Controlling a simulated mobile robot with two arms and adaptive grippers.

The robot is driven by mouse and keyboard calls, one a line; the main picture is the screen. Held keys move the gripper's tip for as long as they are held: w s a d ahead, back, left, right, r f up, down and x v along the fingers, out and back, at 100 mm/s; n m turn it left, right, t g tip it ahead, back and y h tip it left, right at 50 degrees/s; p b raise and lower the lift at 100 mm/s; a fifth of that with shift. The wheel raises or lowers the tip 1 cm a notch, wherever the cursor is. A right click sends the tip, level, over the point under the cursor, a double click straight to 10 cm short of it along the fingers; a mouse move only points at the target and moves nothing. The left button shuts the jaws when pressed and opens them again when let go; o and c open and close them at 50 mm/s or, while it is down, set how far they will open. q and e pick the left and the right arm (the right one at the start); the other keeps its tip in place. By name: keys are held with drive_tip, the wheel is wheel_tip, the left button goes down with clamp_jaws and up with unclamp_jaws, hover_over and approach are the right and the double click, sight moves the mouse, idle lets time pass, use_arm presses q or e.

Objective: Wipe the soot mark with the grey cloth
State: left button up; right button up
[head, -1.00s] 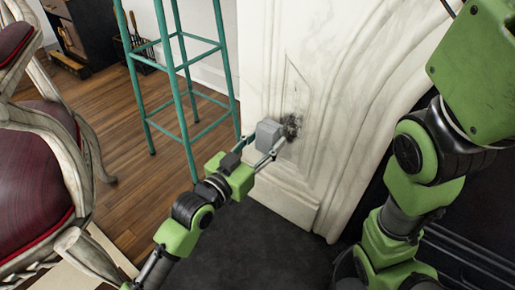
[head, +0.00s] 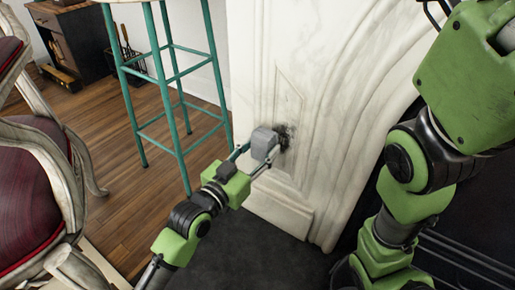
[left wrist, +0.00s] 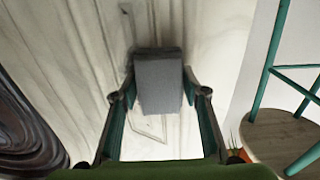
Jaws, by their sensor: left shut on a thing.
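The grey cloth (head: 265,141) is a small block-like pad between the fingers of my left gripper (head: 257,157), which is shut on it. The soot mark (head: 287,134) is a dark smudge on the white marble of the fireplace, just right of and behind the cloth. The cloth overlaps its left side; whether they touch I cannot tell. In the left wrist view the cloth (left wrist: 159,82) sits between both fingers before the marble and hides most of the soot there. My right arm shows at the right of the head view, but its gripper is out of sight.
A teal stool (head: 168,75) stands left of the marble fireplace (head: 265,75); its round wooden seat (left wrist: 268,138) is at the right in the left wrist view. A red upholstered chair (head: 32,185) is at far left. A dark cabinet (head: 72,38) stands behind.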

use_arm(q)
drive_tip(key=shift+x, duration=1)
